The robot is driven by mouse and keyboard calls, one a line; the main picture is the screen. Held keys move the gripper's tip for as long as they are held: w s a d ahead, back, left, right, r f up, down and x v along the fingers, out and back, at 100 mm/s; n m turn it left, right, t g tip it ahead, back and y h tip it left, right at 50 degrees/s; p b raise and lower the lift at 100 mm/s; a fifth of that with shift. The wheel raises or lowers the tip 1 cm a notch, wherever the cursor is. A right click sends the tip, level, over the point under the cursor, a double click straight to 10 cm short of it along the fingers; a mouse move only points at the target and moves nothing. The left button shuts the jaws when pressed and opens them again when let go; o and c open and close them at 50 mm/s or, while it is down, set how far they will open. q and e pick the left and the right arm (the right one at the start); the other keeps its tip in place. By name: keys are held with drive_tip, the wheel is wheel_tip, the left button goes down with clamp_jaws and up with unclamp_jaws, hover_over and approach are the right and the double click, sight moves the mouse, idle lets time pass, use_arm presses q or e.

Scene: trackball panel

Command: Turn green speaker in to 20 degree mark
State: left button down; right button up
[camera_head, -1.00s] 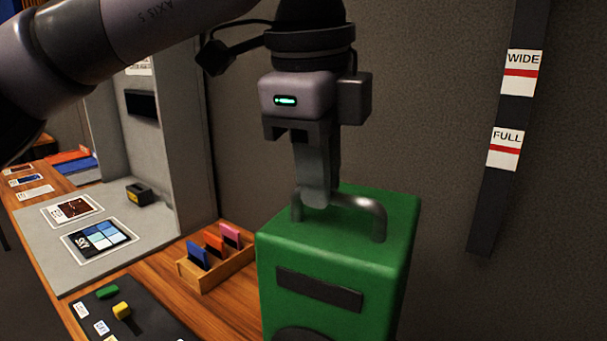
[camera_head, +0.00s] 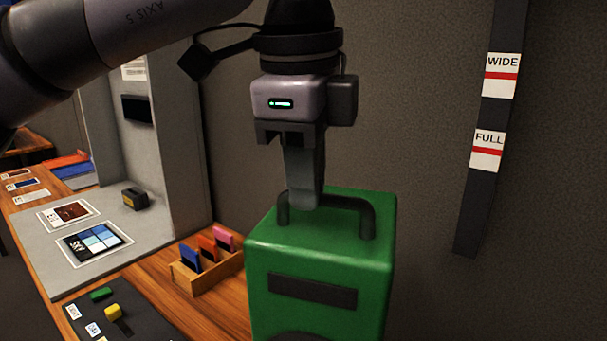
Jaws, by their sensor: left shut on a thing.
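The green speaker (camera_head: 320,258) is a box with a dark strip on its front face and the top of a dark round part at the picture's lower edge. A dark handle (camera_head: 362,205) arches over its top. My left gripper (camera_head: 306,200) comes down from above and is shut on the handle, left of its middle. The speaker's base and any degree marks are out of view. My right gripper is not in view.
A wooden holder (camera_head: 205,275) with coloured cards stands on the bench left of the speaker. A dark panel (camera_head: 145,325) with green and yellow pieces lies in front. A wall strip labelled WIDE and FULL (camera_head: 487,150) hangs at right.

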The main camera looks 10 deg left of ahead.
use_arm(q)
drive_tip(key=shift+r, duration=0.15)
drive_tip(key=c, duration=1.1)
unclamp_jaws()
drive_tip(key=shift+s+a+r, duration=0.1)
drive_tip(key=shift+s+r, duration=0.15)
drive_tip(key=shift+r, duration=0.9)
drive_tip(key=shift+s+d+r, duration=0.1)
drive_tip(key=shift+s+r, duration=0.1)
drive_tip(key=shift+r, duration=0.95)
drive_tip(key=shift+s+a+r, duration=0.1)
drive_tip(key=shift+s+r, duration=0.15)
drive_tip(key=shift+r, duration=0.9)
